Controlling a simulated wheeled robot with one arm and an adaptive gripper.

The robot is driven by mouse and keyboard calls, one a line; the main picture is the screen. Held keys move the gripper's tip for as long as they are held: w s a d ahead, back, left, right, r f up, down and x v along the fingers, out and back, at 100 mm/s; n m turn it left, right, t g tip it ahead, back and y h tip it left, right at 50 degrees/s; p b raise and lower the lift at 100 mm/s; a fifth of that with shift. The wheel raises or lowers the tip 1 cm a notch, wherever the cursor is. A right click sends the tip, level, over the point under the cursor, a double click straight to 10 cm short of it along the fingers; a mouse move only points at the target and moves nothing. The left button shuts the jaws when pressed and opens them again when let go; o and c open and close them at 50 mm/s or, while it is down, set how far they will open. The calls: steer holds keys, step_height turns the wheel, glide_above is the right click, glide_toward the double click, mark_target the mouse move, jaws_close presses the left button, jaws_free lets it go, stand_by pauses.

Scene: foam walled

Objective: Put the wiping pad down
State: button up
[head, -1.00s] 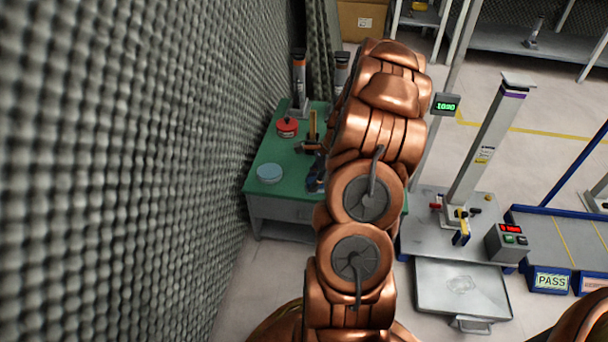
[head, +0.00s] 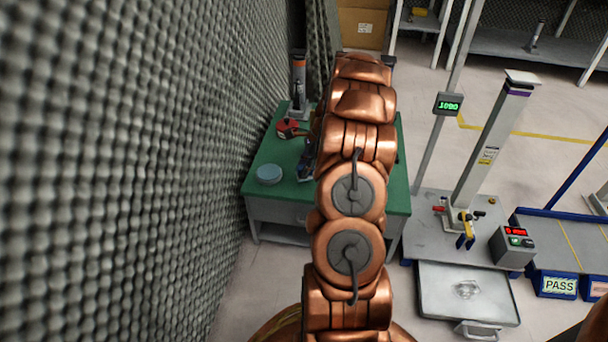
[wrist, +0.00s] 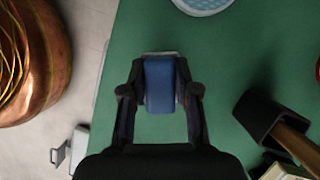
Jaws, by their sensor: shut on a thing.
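The wiping pad, a blue block (wrist: 160,86), is between the two dark fingers of my gripper (wrist: 160,80) in the wrist view. The gripper is shut on it, over the green tabletop (wrist: 225,55). I cannot tell whether the pad touches the tabletop. In the head view my gripper (head: 307,163) shows as a dark shape left of my copper arm, above the green table (head: 262,198). The arm hides most of it, and the pad is not clear there.
A pale blue round dish (head: 269,173) and a red object (head: 287,128) are on the table. A black-headed mallet (wrist: 261,117) with a wooden handle lies right of my gripper. A grey foam wall (head: 130,170) borders the table's left.

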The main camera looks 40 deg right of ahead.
step_height(320, 180, down, 2)
steer(key=shift+f+b, duration=0.1)
steer(key=shift+b, duration=0.2)
steer(key=shift+p, duration=0.3)
steer(key=o, duration=1)
